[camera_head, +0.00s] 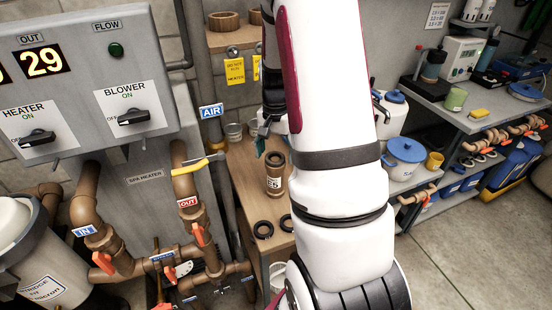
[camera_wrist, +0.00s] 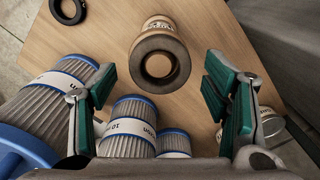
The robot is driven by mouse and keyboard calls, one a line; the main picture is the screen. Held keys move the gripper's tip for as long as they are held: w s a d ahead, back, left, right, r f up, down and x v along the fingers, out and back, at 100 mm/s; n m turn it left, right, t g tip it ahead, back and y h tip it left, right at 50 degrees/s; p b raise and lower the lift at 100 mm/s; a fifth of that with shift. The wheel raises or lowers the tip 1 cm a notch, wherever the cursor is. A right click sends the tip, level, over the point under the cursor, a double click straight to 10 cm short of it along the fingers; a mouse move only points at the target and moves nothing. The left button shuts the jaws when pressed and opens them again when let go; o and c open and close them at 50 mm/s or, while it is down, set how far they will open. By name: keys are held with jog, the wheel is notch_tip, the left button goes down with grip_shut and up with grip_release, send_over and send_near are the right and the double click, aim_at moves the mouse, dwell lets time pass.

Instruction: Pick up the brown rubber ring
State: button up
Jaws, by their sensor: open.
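A dark brown ring-shaped rim (camera_wrist: 160,62) tops a tan labelled cylinder (camera_wrist: 158,24) in the wrist view. I cannot tell whether this rim is a separate rubber ring. The cylinder (camera_head: 274,172) stands upright on the wooden bench in the head view. My gripper (camera_wrist: 160,78) is open, with its green-padded fingers apart on either side of the rim in the picture and nothing between them. In the head view my gripper (camera_head: 262,140) is partly hidden behind my arm, above and left of the cylinder.
Black rings (camera_head: 263,229) lie on the wooden bench (camera_head: 246,184); one black ring (camera_wrist: 68,10) shows in the wrist view. Pleated filter cartridges (camera_wrist: 128,125) stand nearby. Clear cups (camera_head: 234,131) stand at the bench's back. Orange-handled pipes (camera_head: 198,236) rise left of the bench.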

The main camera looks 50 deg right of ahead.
jog(key=c, duration=0.9)
jog(key=shift+r, duration=0.5)
jog(key=r, duration=0.1)
jog(key=r+b, duration=0.1)
jog(key=shift+s+r, duration=0.3)
jog(key=shift+r, duration=0.05)
jog(key=s+d, duration=0.1)
jog(key=s, duration=0.4)
jog(key=s+r, duration=0.1)
jog(key=s, duration=0.4)
jog(key=s+d+b, duration=0.1)
jog(key=s, duration=0.4)
jog(key=shift+s+d+r, duration=0.1)
jog(key=shift+d+r, duration=0.05)
jog(key=shift+d, duration=0.15)
